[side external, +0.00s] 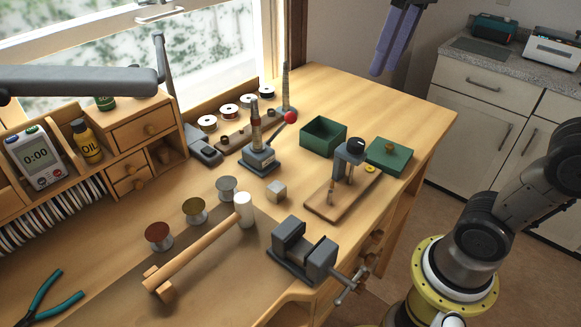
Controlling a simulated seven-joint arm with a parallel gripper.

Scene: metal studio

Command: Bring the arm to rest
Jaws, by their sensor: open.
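My gripper (388,58) shows at the top edge of the view as blue-purple fingers pointing down, high above the back right of the workbench (408,118). Its upper part is cut off by the frame. It is open, and I see nothing held in it. It is apart from everything on the bench. My lower arm (482,240) stands at the right, beside the bench.
Below my gripper are an open green box (322,137), its green lid (389,156) and a small device on a wooden board (343,192). A grey vise (303,252) is at the front edge. A grey lamp arm (80,80) crosses the left.

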